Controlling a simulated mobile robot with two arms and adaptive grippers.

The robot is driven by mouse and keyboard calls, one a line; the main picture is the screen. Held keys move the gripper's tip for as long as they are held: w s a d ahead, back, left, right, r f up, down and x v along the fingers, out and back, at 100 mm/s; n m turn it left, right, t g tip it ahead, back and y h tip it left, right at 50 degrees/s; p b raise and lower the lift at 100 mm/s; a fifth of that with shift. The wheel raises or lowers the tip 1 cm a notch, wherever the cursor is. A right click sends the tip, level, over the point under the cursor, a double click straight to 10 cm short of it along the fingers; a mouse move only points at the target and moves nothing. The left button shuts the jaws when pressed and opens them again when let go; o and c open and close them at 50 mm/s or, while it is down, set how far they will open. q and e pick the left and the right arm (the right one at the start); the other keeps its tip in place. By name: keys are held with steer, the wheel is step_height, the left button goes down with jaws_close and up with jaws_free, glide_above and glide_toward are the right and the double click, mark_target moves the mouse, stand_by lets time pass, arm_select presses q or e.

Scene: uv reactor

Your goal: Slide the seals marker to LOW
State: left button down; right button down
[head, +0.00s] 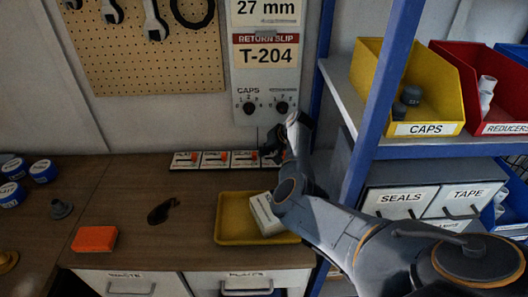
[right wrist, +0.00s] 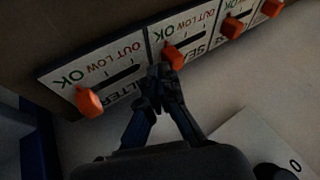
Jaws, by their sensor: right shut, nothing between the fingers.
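The seals panel (right wrist: 205,45) shows in the right wrist view, with part of its name visible. Its orange marker (right wrist: 173,57) sits at the OK end of the slot. My right gripper (right wrist: 163,75) is shut and empty, its fingertips right by this marker; I cannot tell whether they touch. In the head view, the right gripper (head: 275,145) is at the right end of the row of slider panels (head: 215,160) and hides part of it. My left gripper is not in view.
Beside the seals panel is the filters panel with its orange marker (right wrist: 90,102). A yellow tray (head: 229,232) holding a white box (head: 264,213) lies under my right arm. A blue shelf post (head: 380,90) stands close to that arm. An orange block (head: 94,239) lies at the left.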

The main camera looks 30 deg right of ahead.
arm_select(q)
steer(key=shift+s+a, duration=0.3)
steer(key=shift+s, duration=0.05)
